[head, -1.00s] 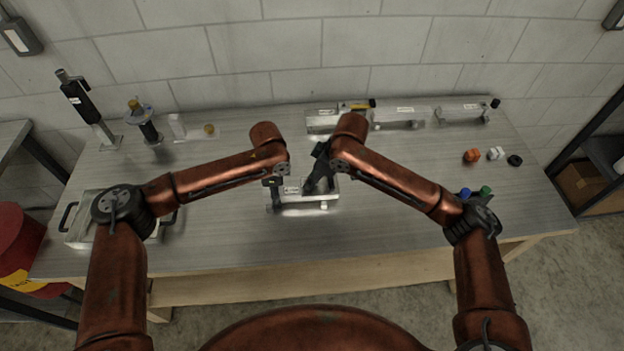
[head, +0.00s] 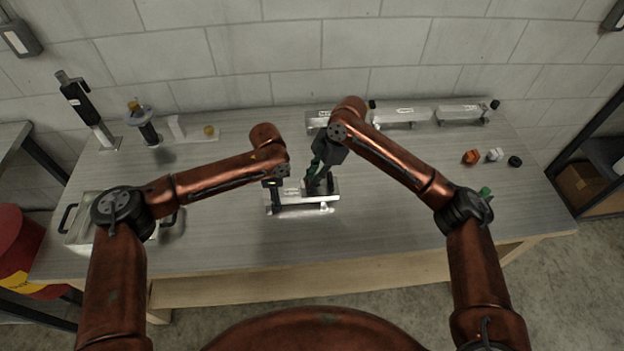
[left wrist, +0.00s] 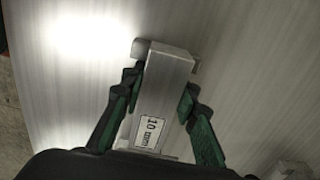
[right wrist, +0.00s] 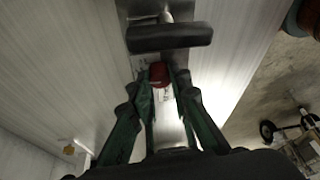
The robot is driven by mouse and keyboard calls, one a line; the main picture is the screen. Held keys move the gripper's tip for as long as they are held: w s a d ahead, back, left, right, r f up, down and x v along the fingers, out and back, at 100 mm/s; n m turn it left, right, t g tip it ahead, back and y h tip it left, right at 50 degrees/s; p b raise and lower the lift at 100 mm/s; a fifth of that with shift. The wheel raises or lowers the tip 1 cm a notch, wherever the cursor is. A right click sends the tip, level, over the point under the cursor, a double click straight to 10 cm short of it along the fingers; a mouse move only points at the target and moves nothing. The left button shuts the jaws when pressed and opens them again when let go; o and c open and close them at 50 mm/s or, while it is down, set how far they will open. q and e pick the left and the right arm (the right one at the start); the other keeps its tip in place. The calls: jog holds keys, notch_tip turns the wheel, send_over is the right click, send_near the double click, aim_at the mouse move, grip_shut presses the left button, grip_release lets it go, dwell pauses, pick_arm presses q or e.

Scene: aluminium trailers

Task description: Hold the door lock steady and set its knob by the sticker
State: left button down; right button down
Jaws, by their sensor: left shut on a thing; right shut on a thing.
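The door lock (head: 327,196) is a silver metal body lying on the table in front of me. My left gripper (head: 276,200) is shut on its left end. In the left wrist view the lock body (left wrist: 169,66) lies between the green-padded fingers, with a "10 mm" label (left wrist: 148,133) facing up. My right gripper (head: 313,187) is shut on the red knob (right wrist: 158,74), seen between its fingertips in the right wrist view.
Labelled metal parts (head: 402,113) stand along the back. An orange knob (head: 471,157), a white one (head: 495,154) and a black one (head: 515,161) lie at the right. A tray with dark handles (head: 85,235) is at the left. The front middle table is clear.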

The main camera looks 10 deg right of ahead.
jog(key=shift+n, duration=0.4)
jog(key=c, duration=1.8)
grip_release()
jog(key=shift+o, duration=0.2)
jog(key=v, duration=1.2)
jog(key=shift+w, duration=0.1)
pick_arm(q)
jog(key=c, duration=1.4)
grip_release()
jog(key=shift+c, duration=0.2)
